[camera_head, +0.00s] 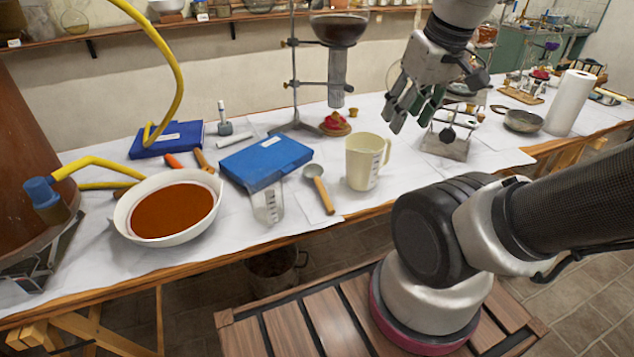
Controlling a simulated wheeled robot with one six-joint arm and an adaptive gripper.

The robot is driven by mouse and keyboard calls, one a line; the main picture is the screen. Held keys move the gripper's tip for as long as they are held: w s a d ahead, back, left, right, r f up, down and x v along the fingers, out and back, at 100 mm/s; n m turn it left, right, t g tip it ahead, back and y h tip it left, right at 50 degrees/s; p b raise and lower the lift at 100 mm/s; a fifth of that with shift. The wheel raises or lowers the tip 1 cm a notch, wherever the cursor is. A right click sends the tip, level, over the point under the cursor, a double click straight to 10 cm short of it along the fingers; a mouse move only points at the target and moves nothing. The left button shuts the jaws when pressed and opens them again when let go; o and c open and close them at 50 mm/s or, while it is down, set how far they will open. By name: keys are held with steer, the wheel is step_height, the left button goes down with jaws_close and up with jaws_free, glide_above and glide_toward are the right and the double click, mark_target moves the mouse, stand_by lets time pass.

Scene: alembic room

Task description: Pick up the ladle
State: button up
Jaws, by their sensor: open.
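The ladle (314,174) lies on the white-covered table, left of the cream measuring jug. It has a round grey metal bowl at the far end and a wooden handle (325,196) pointing toward the table's front edge. My gripper (404,112) is above the table, up and to the right of the ladle, behind and above the jug. Its fingers point down and are apart, with nothing seen between them. It is well clear of the ladle.
A stand with glassware (338,75) rises behind. A white bowl of reddish-brown contents (135,233) is further left.

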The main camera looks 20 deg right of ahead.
steer(key=w+a+f+g, duration=0.2)
steer(key=w+f+g, duration=0.3)
steer(key=f, duration=0.4)
steer(key=m+t+y, duration=0.1)
steer(key=y, duration=0.1)
glide_above(325, 193)
steer(key=f, duration=1.5)
steer(key=shift+d+f, duration=0.15)
steer(key=shift+d, duration=0.05)
steer(key=shift+w+f, duration=0.1)
steer(key=shift+f, duration=0.2)
step_height(325, 193, down, 7)
steer(key=shift+a+f, duration=0.1)
steer(key=shift+a, duration=0.05)
jaws_close()
